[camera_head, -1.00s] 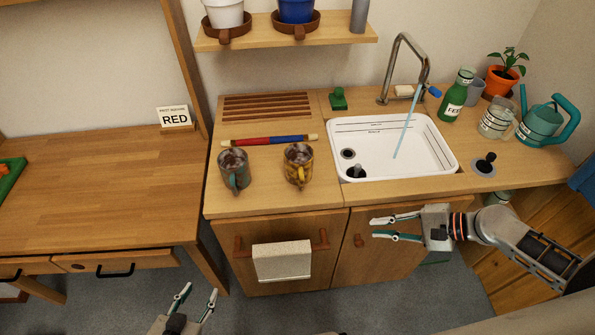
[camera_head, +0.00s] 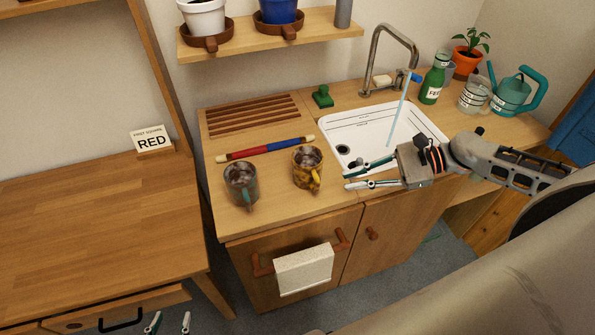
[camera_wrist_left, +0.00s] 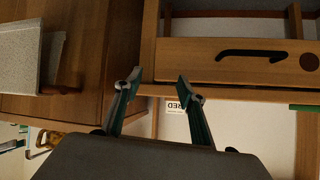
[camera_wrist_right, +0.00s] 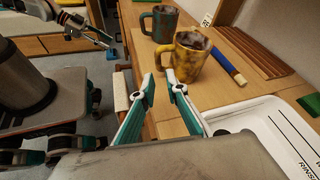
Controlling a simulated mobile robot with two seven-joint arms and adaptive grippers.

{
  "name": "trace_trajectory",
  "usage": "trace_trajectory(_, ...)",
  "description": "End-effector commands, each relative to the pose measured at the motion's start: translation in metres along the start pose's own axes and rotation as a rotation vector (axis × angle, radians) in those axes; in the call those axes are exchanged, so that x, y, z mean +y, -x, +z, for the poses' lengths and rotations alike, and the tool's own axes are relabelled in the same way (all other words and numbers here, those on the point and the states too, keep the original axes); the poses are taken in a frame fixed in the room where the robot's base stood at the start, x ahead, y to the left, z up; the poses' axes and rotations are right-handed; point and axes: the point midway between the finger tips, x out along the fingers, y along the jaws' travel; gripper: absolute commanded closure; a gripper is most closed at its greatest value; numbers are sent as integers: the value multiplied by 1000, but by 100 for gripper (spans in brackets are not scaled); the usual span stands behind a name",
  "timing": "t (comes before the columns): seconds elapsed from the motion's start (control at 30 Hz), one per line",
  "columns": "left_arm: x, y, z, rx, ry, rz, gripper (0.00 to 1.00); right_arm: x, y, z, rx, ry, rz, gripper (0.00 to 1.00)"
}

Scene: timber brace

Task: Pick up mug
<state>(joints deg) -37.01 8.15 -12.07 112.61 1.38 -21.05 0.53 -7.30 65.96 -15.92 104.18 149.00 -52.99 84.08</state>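A yellow-brown mug (camera_head: 307,167) stands upright on the wooden counter left of the sink; it also shows in the right wrist view (camera_wrist_right: 187,58). A grey-green mug (camera_head: 241,184) with a teal handle stands to its left, also in the right wrist view (camera_wrist_right: 162,24). My right gripper (camera_head: 346,178) is open and empty, just right of the yellow-brown mug and apart from it, over the sink's front left edge. My left gripper (camera_head: 169,322) is open and empty, low at the bottom of the head view, well below the counter; it also shows in the left wrist view (camera_wrist_left: 157,80).
A white sink (camera_head: 350,128) with a tap (camera_head: 372,60) lies right of the mugs. A red and blue rod (camera_head: 265,149) lies behind them. A cloth (camera_head: 303,268) hangs on the cabinet front. The desk (camera_head: 90,230) at left is mostly clear.

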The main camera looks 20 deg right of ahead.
Motion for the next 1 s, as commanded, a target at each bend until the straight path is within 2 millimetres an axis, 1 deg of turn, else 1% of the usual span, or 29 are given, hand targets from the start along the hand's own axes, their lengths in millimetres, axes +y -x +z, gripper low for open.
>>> trace_trajectory(0.37, 5, 0, 6, -10, 7, 5, 60, -1, -34, 2, -4, 1, -1, 86)
trace_trajectory(0.5, 4, 1, 3, -9, 6, 5, 60, -3, -55, 5, -6, 1, -2, 86)
trace_trajectory(0.63, 4, 2, 2, -8, 5, 4, 60, -2, -71, 3, -2, 0, -1, 86)
trace_trajectory(0.77, 3, 2, 1, -6, 4, 3, 60, -2, -77, 2, 0, 0, -1, 86)
trace_trajectory(0.97, 2, 2, -1, -4, 3, 2, 60, -2, -77, 2, 0, 0, 0, 86)
trace_trajectory(1.0, 2, 2, -1, -3, 3, 2, 60, -2, -77, 2, 0, 0, 0, 97)
